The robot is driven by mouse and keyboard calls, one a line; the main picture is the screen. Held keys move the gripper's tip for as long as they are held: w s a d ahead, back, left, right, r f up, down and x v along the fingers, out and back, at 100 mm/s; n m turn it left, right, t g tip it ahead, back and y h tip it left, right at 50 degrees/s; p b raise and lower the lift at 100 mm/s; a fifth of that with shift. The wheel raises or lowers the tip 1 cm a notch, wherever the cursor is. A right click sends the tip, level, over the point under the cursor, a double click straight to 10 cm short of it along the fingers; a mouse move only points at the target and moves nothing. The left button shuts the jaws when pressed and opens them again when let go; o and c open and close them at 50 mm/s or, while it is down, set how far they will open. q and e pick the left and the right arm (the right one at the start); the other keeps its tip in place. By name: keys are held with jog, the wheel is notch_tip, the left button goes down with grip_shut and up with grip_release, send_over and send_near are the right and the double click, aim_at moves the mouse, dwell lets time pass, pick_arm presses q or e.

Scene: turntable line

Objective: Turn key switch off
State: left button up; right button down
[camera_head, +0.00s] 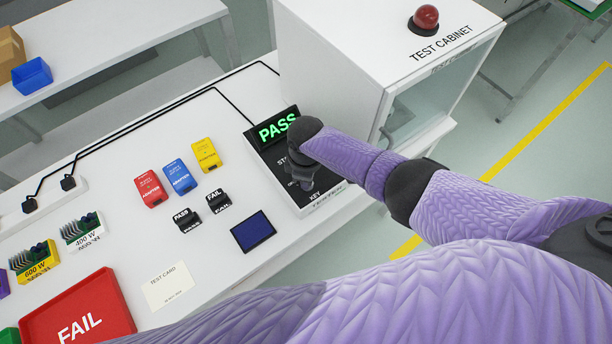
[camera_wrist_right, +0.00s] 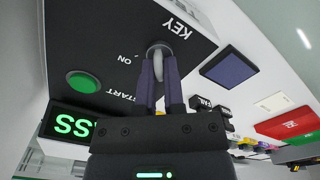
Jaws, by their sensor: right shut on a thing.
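The black tester box (camera_head: 330,194) stands on the white bench, its display (camera_head: 277,127) reading PASS in green. In the right wrist view, the silver key switch (camera_wrist_right: 160,47) sits on the box's black face between the KEY and ON labels. My right gripper (camera_wrist_right: 161,66) is shut on the key switch, its two fingers on either side of it. My right gripper (camera_head: 302,183) also shows from above over the tester, where my wrist hides the key. The key's exact angle is hard to tell. My left gripper is not in view.
The green START button (camera_wrist_right: 83,82) is beside the key. The white test cabinet (camera_head: 335,60) with a red button (camera_head: 426,17) stands behind the tester. A blue pad (camera_head: 253,231), colored adapters (camera_head: 179,177), PASS and FAIL stamps (camera_head: 187,219) and a red FAIL tray (camera_head: 82,312) lie leftward.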

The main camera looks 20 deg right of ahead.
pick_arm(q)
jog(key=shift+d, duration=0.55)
pick_arm(e)
jog(key=c, duration=0.7)
grip_release()
jog(key=shift+c, duration=0.2)
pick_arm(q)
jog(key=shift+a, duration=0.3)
pick_arm(e)
jog(key=shift+r, duration=0.25)
notch_tip(320, 180, up, 9)
jog(key=p, duration=0.4)
jog(key=shift+p, duration=0.35)
jog(key=shift+r, duration=0.25)
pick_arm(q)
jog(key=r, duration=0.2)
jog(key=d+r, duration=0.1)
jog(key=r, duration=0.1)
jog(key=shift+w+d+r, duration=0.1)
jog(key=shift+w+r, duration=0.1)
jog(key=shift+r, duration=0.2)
